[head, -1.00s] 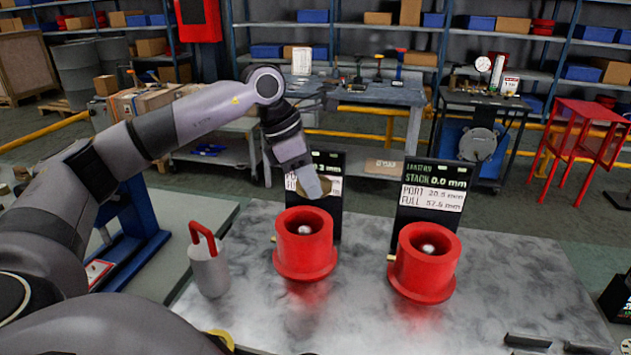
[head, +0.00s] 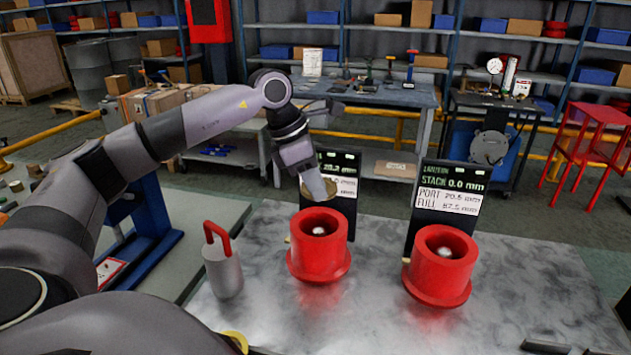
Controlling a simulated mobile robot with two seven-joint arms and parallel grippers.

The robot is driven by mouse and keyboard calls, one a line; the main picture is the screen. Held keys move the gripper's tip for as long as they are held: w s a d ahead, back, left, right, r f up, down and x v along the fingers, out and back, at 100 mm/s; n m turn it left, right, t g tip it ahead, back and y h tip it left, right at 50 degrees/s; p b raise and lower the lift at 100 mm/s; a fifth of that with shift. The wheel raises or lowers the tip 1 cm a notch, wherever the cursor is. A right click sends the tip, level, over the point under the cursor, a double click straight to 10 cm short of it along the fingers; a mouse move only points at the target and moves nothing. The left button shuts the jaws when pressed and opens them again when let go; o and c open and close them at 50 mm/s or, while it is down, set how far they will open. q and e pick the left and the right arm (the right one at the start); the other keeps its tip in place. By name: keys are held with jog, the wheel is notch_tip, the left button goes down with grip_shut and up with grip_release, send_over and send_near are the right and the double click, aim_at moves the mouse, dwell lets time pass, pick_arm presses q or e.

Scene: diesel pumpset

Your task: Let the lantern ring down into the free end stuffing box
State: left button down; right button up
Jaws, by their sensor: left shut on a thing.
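My left gripper (head: 318,186) comes down from the upper left, its fingers pointing down. It is shut on a brass-coloured ring, the lantern ring (head: 326,194), partly hidden by the fingers. The ring is held just above the left red stuffing box (head: 319,255), apart from it as far as I can see. That box is flanged, open at the top, with a pale shaft end in its bore. A second red stuffing box (head: 440,268) stands to its right, also with a shaft end inside. No label tells me which is the free end. My right gripper is not in view.
A black display (head: 345,165) behind the left box is partly covered by my gripper. The right display (head: 447,195) reads STACK 0.0 mm. A grey canister with a red handle (head: 222,268) stands left of the boxes.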

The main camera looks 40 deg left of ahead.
pick_arm(q)
notch_tip(320, 180, down, 7)
jog(key=b, duration=0.4)
jog(key=shift+r, duration=0.2)
dwell(0.6)
jog(key=c, duration=1)
grip_release()
jog(key=shift+v, duration=3.6)
jog(key=shift+f, duration=0.1)
